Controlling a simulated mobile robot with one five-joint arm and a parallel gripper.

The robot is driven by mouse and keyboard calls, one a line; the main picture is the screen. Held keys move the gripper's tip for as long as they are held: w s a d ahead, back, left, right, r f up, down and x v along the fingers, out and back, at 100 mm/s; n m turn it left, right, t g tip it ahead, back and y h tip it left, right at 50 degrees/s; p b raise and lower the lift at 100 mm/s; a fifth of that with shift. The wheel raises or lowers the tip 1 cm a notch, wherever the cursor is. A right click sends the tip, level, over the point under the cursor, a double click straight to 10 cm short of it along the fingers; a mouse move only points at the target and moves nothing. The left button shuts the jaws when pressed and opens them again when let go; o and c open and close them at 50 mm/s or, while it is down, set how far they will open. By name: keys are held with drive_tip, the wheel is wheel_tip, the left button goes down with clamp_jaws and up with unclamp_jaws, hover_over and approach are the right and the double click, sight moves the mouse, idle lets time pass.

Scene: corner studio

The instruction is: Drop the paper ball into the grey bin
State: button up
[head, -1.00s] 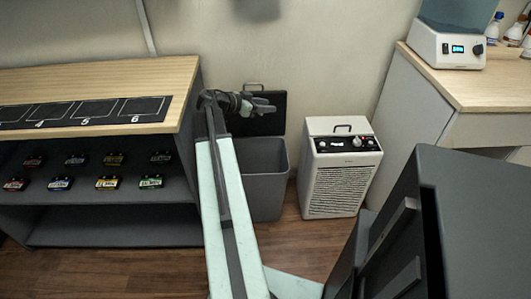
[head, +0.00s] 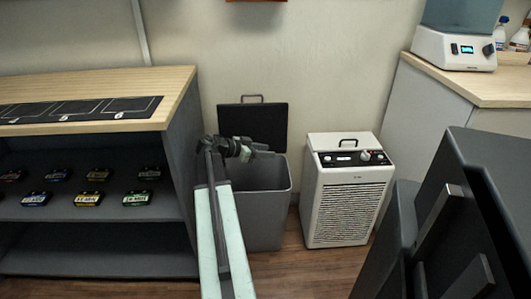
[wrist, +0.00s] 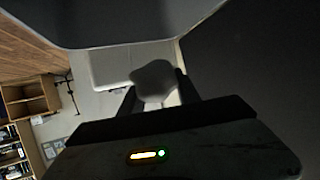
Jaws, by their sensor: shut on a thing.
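The grey bin (head: 262,215) stands on the floor between the dark shelf unit and the white appliance. Its dark lid (head: 265,120) is raised against the wall behind it. My gripper (head: 266,150) is over the bin's opening, near its back left, in front of the lid's lower part. The ball cannot be made out in the head view. The inside of the bin is mostly hidden.
A white appliance (head: 345,195) with a top handle stands close to the bin's right. A shelf unit (head: 183,145) with a wooden top and several small labelled items stands to the left. A large dark body (head: 480,200) fills the right foreground. A counter (head: 490,88) stands at the back right.

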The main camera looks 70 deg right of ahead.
wheel_tip(320, 180, down, 2)
drive_tip(key=shift+f+b, duration=0.15)
drive_tip(key=shift+b, duration=0.35)
drive_tip(key=o, duration=1.4)
drive_tip(key=shift+c, duration=0.2)
